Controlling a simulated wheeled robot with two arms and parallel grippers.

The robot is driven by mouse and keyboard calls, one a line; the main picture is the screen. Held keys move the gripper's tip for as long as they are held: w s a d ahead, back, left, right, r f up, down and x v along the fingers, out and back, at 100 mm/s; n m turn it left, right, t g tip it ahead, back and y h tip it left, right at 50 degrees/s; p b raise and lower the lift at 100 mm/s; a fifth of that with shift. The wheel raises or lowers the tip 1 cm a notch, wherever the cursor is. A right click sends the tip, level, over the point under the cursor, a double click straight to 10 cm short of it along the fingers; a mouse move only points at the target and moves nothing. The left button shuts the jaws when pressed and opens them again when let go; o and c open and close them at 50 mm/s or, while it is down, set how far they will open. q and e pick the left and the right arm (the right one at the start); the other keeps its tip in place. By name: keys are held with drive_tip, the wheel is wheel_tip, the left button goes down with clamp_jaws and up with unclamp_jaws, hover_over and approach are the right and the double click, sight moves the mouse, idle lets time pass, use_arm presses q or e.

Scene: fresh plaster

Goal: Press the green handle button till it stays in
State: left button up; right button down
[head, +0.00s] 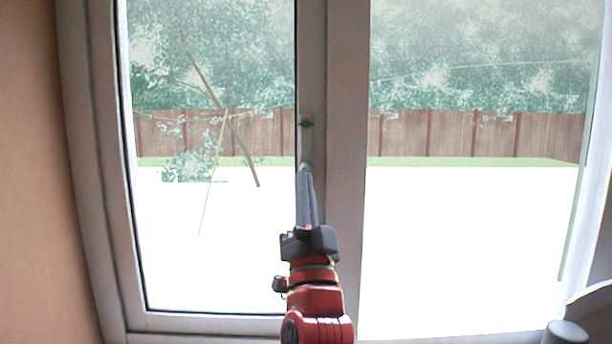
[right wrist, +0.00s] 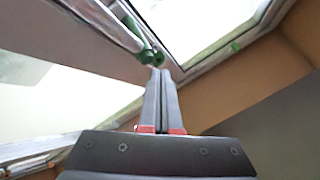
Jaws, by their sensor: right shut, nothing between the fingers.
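A pale window handle (right wrist: 112,22) runs along the window frame in the right wrist view. Its near end has rounded green parts, and the green button (right wrist: 158,59) appears to be among them. My right gripper (right wrist: 161,72) is shut and empty, with its fingertips at these green parts. I cannot tell whether they touch. In the head view, my right gripper (head: 305,172) reaches up to the middle upright of the window, with a green bit (head: 304,164) at its tip. Another small green part (head: 306,124) sits above it. How far the button is in cannot be seen. My left gripper is not in view.
The window's pale frame (head: 345,200) stands in front of me, with glass panes on both sides of the upright. A plain tan wall (head: 30,170) is at the left.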

drive_tip(key=shift+w, duration=0.1)
drive_tip(key=shift+w, duration=0.35)
drive_tip(key=shift+w+p, duration=0.4)
drive_tip(key=shift+w, duration=0.05)
idle(0.6)
drive_tip(key=shift+s, duration=0.2)
drive_tip(key=shift+s+b, duration=0.65)
drive_tip(key=shift+s, duration=0.1)
